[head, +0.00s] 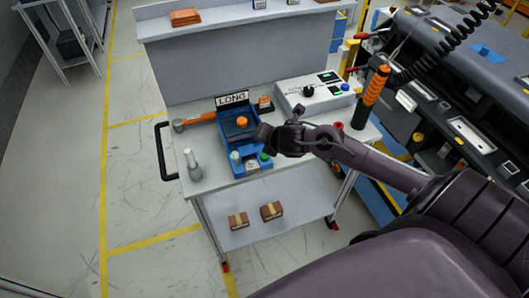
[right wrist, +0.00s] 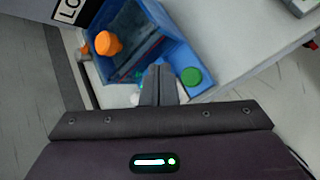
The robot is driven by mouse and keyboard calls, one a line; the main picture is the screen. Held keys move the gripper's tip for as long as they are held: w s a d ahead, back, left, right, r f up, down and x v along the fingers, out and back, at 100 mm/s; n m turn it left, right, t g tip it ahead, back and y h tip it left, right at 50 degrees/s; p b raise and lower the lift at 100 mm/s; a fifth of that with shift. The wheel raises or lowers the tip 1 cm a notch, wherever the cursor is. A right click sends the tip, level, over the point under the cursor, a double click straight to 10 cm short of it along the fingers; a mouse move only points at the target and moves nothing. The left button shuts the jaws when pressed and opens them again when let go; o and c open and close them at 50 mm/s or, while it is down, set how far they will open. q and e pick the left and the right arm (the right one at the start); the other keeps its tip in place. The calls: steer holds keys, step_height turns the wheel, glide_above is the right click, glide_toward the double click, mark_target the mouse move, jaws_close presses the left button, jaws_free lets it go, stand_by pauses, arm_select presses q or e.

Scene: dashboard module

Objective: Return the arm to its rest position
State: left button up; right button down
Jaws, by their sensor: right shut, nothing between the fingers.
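My right gripper (head: 268,136) reaches in from the right in the head view and hangs above the cart top, beside and partly over the blue bin. In the right wrist view its fingers (right wrist: 158,78) are together with nothing between them. The blue bin (right wrist: 185,58) lies beyond the fingertips there, with an orange knob (right wrist: 107,44) and a green cap (right wrist: 191,77). The bin also shows in the head view (head: 228,130) under a "LONG" sign (head: 232,99). My left gripper is not in view.
The cart top holds a hammer (head: 195,121), a grey bottle (head: 193,165) and a white control box (head: 312,95). An orange-handled tool (head: 375,85) stands at the cart's right end. The dashboard module (head: 460,120) is at the right. Two brown boxes lie on the lower shelf (head: 290,215). Floor at left is open.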

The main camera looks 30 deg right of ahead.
stand_by(0.4)
steer(key=s+a+r+m+g+y, duration=0.1)
steer(key=s+a+m+g, duration=0.2)
steer(key=s+a+m, duration=0.6)
steer(key=s+a+r+m+g, duration=0.1)
steer(key=s+a+m+g, duration=0.25)
steer(key=s+m, duration=0.9)
step_height(320, 180, down, 34)
steer(key=m+b, duration=0.2)
steer(key=b, duration=0.2)
steer(key=s+d+f+g+b, duration=0.1)
steer(key=s+d+f+b, duration=0.1)
steer(key=s+f, duration=1.8)
steer(key=shift+s+d+f+g, duration=0.2)
steer(key=shift+d+f+g, duration=0.15)
steer(key=shift+d+f, duration=0.05)
